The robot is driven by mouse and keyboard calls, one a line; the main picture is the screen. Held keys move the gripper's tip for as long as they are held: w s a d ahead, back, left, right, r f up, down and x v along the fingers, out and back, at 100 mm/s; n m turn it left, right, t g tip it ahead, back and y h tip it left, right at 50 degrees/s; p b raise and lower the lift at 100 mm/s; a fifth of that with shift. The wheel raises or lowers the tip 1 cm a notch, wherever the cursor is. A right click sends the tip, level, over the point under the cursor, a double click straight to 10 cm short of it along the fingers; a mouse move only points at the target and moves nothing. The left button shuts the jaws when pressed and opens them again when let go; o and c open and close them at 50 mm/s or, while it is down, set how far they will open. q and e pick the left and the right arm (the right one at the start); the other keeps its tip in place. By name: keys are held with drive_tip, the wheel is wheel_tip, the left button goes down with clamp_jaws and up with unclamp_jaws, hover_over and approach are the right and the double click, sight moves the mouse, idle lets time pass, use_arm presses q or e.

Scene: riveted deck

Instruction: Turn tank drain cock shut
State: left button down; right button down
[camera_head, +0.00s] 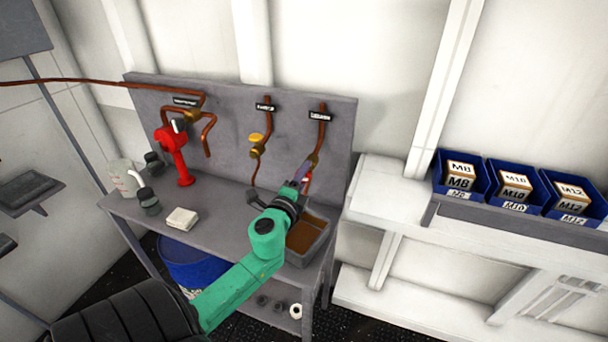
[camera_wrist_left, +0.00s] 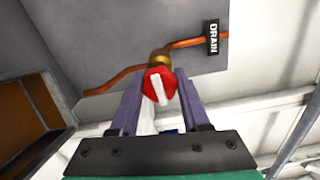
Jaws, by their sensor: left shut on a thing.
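The drain cock has a red hexagonal knob (camera_wrist_left: 161,84) with a white bar across its face, on a brass body (camera_wrist_left: 159,57) in a copper pipe. A black label reading DRAIN (camera_wrist_left: 213,39) is beside the pipe. In the head view the brass body (camera_head: 313,158) shows on the rightmost pipe of the grey panel, with a bit of red below it. My left gripper (camera_wrist_left: 161,80) is shut on the red knob, one purple finger on each side. In the head view my left gripper (camera_head: 302,179) partly hides the knob. The white bar is tilted in the wrist view. My right gripper is not in view.
A brown-filled grey tray (camera_head: 322,222) stands below the cock. A yellow-handled valve (camera_head: 256,139) is to the left, and a red hand pump (camera_head: 176,155) farther left. A white block (camera_head: 182,218) lies on the bench. Blue bins (camera_head: 463,180) stand on the right shelf.

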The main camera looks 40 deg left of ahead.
use_arm(q)
drive_tip(key=shift+m, duration=0.5)
drive_tip(key=shift+f, duration=0.1)
drive_tip(key=shift+c, duration=1.9)
unclamp_jaws()
drive_tip(key=b+v, duration=0.5)
drive_tip(key=v, duration=0.9)
drive_tip(key=shift+s+d, duration=0.2)
drive_tip(key=shift+s, duration=0.1)
